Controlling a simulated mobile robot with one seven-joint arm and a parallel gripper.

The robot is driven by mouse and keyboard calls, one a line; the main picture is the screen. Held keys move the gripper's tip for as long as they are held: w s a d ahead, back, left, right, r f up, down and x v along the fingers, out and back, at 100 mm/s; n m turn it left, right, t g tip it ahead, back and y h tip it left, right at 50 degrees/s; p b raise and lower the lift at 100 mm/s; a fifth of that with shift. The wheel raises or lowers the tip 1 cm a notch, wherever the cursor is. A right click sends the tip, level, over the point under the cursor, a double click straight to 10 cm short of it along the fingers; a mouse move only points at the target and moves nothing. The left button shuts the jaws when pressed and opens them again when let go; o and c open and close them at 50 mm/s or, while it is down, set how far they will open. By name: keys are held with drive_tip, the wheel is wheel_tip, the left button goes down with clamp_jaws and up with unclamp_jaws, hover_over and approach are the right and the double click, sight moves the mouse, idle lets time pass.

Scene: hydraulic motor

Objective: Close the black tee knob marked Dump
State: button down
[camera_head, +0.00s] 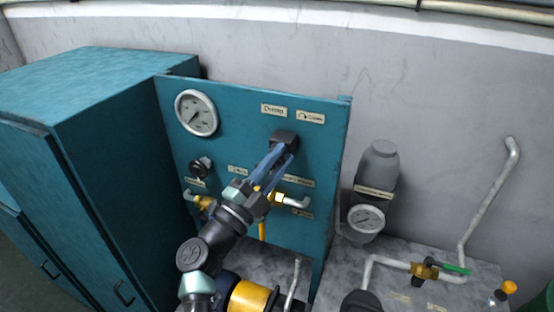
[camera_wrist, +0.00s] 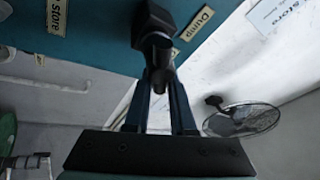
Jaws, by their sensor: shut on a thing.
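The black tee knob (camera_head: 283,139) sticks out of the teal panel (camera_head: 236,96), just below the label reading Dump (camera_head: 273,110). A second label with a curved arrow (camera_head: 310,117), which seems to read Close, is to its right. My gripper (camera_head: 276,160) reaches up from below, its two blue fingers closed at the knob. The fingers hide part of the knob's grip.
A gauge (camera_head: 196,113) and a smaller dark knob (camera_head: 201,167) are on the panel's left. A teal cabinet (camera_head: 110,130) stands at left; a grey canister (camera_head: 378,168) and pipes (camera_head: 485,200) are at right.

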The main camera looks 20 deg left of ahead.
drive_tip(key=m+g, duration=0.1)
drive_tip(key=m, duration=0.1)
drive_tip(key=f+m+g+h, duration=0.1)
drive_tip(key=m, duration=0.3)
drive_tip(key=shift+f+m+g+b, duration=0.25)
drive_tip(key=shift+m+g+b, duration=0.05)
drive_tip(key=shift+m+g, duration=0.1)
drive_tip(key=shift+h, duration=0.3)
drive_tip(key=c, duration=0.8)
unclamp_jaws()
drive_tip(key=shift+a, duration=0.1)
drive_tip(key=shift+o, duration=0.2)
drive_tip(key=shift+r, duration=0.1)
drive_tip(key=shift+s, duration=0.1)
drive_tip(key=b+v, duration=0.4)
drive_tip(key=v, duration=0.8)
drive_tip(key=shift+s+a, duration=0.2)
drive_tip(key=shift+s, duration=0.15)
